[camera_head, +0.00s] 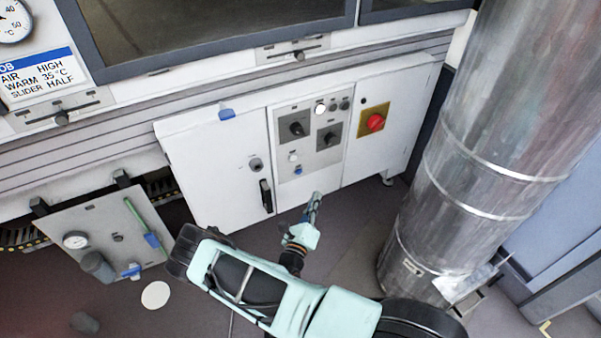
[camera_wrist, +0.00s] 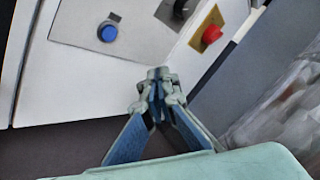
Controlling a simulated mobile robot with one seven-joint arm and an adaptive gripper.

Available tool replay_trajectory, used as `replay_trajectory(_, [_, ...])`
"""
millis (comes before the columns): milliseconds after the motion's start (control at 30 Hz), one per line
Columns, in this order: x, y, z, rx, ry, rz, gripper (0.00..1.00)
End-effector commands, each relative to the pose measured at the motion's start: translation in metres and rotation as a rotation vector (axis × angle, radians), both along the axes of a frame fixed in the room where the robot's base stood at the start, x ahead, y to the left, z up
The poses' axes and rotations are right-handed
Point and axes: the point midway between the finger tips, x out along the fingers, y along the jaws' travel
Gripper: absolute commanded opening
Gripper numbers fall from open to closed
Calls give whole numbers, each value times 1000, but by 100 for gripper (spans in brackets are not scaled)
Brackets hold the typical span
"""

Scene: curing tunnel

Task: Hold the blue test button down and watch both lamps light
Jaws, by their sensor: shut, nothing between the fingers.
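The blue test button (camera_head: 298,171) sits low on the grey control panel of the white cabinet (camera_head: 216,165). In the wrist view the blue button (camera_wrist: 107,32) is round and lies up and left of my fingertips. My gripper (camera_head: 315,197) is shut and empty, apart from the button, below and a little right of it in the head view. The closed fingertips (camera_wrist: 157,75) also show in the wrist view.
A red knob on a yellow plate (camera_head: 375,122) is right of the panel. A black door handle (camera_head: 266,196) projects at left. A large metal duct (camera_head: 470,140) stands at right.

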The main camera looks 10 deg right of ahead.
Motion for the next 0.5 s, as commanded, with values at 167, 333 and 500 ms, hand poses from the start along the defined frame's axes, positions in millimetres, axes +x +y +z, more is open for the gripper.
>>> replay_trajectory(167, [-1,1,-3,-9,5,10,0])
replay_trajectory(333, [-1,1,-3,-8,5,9,0])
replay_trajectory(500, [3,2,-4,-6,3,9,0])
